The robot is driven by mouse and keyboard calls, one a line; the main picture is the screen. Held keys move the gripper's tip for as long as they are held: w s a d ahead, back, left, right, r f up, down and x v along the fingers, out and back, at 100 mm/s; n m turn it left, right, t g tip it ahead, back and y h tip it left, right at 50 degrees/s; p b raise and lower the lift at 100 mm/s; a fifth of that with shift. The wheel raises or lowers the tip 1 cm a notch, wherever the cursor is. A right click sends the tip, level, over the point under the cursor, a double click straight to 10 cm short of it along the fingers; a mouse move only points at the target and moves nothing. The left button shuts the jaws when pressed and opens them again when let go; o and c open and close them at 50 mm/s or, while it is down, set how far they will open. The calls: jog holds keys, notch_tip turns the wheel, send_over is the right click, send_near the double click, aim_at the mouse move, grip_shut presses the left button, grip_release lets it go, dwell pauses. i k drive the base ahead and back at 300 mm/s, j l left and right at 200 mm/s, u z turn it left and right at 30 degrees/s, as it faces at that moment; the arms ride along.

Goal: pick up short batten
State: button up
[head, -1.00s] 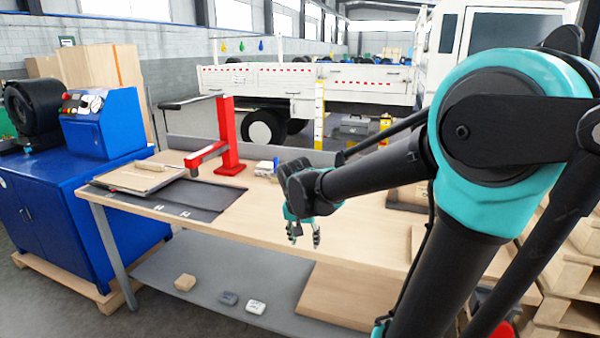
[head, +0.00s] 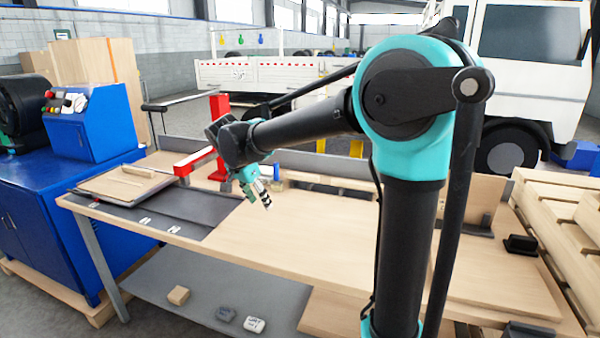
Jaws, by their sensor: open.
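A short pale wooden batten (head: 137,171) appears to lie on a flat board (head: 108,190) at the left end of the workbench. A small wooden block (head: 178,295) sits on the grey lower shelf; I cannot tell for certain which piece is the short batten. My gripper (head: 265,202) is open and empty above the middle of the bench, pointing down and tilted, to the right of the board and apart from both pieces.
The red stand (head: 218,130) rises between the board and my gripper, its arm reaching left. A dark mat (head: 195,212) lies on the workbench (head: 290,245). A blue cabinet (head: 50,215) stands left. The bench's front middle is clear.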

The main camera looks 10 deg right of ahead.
aim_at(298, 175)
jog(key=i, duration=0.5)
jog(key=i+j+z, duration=0.15)
jog(key=j, duration=0.5)
jog(key=i+j+z, duration=0.2)
jog(key=j, duration=0.4)
jog(key=j+z, duration=0.15)
jog(key=j, duration=0.5)
